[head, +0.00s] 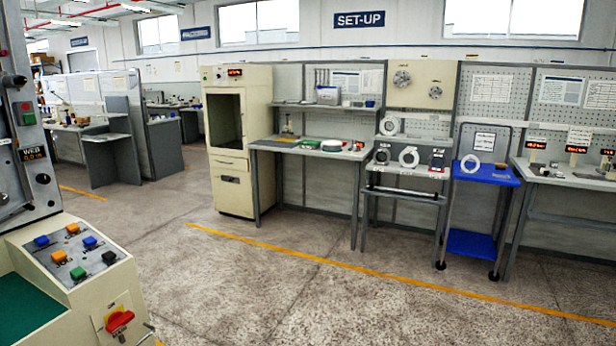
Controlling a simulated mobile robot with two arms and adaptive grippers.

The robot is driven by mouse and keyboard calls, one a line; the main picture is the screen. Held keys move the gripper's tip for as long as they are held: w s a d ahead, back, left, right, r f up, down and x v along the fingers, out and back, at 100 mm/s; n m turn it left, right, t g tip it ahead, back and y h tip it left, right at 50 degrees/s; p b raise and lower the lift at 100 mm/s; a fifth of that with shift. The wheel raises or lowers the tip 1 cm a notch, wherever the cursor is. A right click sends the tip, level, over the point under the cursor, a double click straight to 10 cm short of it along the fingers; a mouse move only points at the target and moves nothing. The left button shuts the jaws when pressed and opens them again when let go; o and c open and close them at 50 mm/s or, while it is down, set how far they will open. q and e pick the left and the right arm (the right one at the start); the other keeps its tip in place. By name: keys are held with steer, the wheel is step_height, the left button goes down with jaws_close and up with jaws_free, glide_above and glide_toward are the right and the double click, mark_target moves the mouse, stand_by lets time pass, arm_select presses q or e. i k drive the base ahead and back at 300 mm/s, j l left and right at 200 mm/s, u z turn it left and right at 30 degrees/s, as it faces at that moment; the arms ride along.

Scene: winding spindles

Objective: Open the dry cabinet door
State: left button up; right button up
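A tall beige cabinet (258,145), which looks like the dry cabinet, stands upright against the back wall, left of the middle of the head view. It has a small red lit display (235,72) at its top. A dark upright rectangle (225,120) fills much of its upper front; I cannot tell whether this is a window in a shut door or an opening. Lower front panels with a dark handle (229,179) are below it. Neither of my grippers is in view.
A beige machine with a button panel (72,252) and red switch (119,320) fills the near left. Workbenches (310,148) and a blue cart (486,172) line the wall right of the cabinet. Open concrete floor (270,290) with a yellow line (345,267) lies in front.

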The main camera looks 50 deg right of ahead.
mark_target(244, 123)
steer(key=i+l+z, duration=0.1)
steer(key=l+z, duration=0.2)
steer(key=i+l+z, duration=0.15)
steer(key=l+z, duration=0.2)
steer(key=l, duration=0.15)
steer(key=i+l+z, duration=0.45)
steer(key=l+z, duration=0.2)
steer(key=i+l+z, duration=0.65)
steer(key=i+z, duration=0.15)
steer(key=i, duration=0.2)
steer(key=i+z, duration=0.4)
steer(key=i, duration=0.15)
